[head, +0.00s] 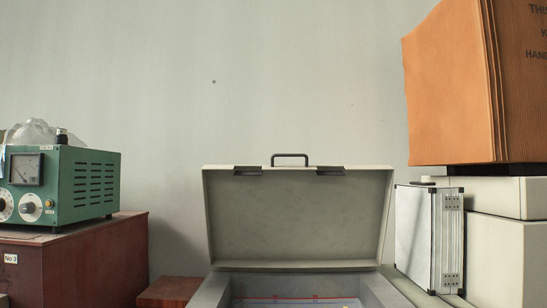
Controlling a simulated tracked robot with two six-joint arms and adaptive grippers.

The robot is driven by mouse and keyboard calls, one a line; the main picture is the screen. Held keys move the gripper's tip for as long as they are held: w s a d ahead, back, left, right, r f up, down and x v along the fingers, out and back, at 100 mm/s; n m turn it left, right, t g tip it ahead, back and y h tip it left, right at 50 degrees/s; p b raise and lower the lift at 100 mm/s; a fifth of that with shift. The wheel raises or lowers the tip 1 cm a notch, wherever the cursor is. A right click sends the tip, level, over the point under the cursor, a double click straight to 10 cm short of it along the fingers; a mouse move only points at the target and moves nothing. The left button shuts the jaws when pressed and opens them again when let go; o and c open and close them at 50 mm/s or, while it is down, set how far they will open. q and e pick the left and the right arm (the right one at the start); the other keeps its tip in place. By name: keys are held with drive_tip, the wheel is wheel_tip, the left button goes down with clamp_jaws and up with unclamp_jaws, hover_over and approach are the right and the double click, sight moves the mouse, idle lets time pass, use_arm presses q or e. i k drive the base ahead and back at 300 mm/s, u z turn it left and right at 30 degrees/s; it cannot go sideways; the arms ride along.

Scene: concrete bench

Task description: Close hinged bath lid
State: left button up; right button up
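The bath lid (300,220) is a pale grey-beige hinged panel standing open, nearly upright, behind the bath. A dark handle (290,156) sits on its top edge, with two dark latches just below that edge. The bath (212,290) is a grey box at the bottom of the head view. Its opening shows a red line and a blue area inside, and its front is cut off by the frame edge. Neither of my grippers is in view.
A green meter box (90,182) stands on a dark red cabinet (100,262) at left. A silver case (430,238) stands close to the lid's right side. Pale boxes (508,250) and a large orange package (450,90) are at right. The wall behind is bare.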

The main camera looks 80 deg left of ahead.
sight(306, 215)
drive_tip(key=u, duration=0.6)
drive_tip(key=k, duration=0.75)
drive_tip(key=u, duration=0.55)
drive_tip(key=i, duration=0.2)
drive_tip(key=u, duration=0.35)
